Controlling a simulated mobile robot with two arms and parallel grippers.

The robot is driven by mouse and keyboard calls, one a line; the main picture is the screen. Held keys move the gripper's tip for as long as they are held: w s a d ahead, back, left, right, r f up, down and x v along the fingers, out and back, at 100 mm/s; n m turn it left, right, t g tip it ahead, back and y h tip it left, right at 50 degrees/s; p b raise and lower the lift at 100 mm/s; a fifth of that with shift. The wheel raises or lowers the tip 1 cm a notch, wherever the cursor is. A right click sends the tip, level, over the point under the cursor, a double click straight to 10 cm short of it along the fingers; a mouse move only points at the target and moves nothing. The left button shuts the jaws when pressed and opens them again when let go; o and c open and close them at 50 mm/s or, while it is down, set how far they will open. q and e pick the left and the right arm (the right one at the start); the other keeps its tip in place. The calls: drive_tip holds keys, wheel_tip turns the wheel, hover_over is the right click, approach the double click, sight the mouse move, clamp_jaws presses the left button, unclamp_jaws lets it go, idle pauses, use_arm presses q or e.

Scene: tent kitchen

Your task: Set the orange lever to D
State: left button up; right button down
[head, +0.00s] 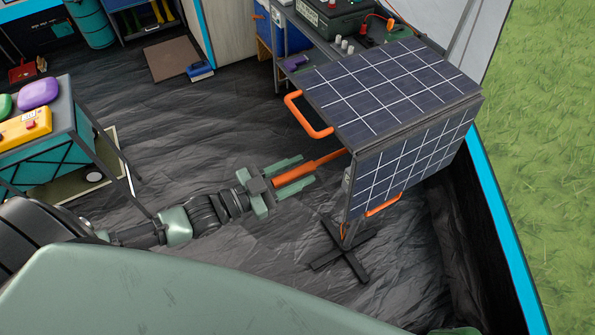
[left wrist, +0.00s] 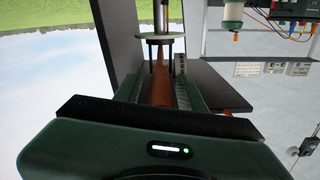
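The orange lever (head: 324,161) sticks out to the left from the side of the folded solar panel unit (head: 395,95), tilted slightly down toward my gripper. My left gripper (head: 292,174) has one finger on each side of the lever's thick grip end. In the left wrist view the orange lever (left wrist: 161,86) runs between the green fingers, pointing away toward a round pivot. Whether the fingers press on it is too small to tell. No letter D can be read; a small dark marked plate (left wrist: 181,63) shows beside the lever. My right gripper is not in view.
Orange handles (head: 307,115) stick out from the panels, one close above the lever. A black cross-shaped stand foot (head: 342,258) is below. A workbench (head: 300,25) with devices stands behind, and a teal cart (head: 45,150) at left. The dark floor between is clear.

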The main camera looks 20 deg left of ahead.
use_arm(q)
drive_tip(key=shift+s, duration=0.1)
drive_tip(key=shift+s+a+f, duration=0.1)
drive_tip(key=shift+s+a, duration=0.1)
drive_tip(key=shift+a, duration=0.05)
drive_tip(key=b+v, duration=0.1)
drive_tip(key=v, duration=0.6)
drive_tip(key=shift+s, duration=0.1)
idle(0.5)
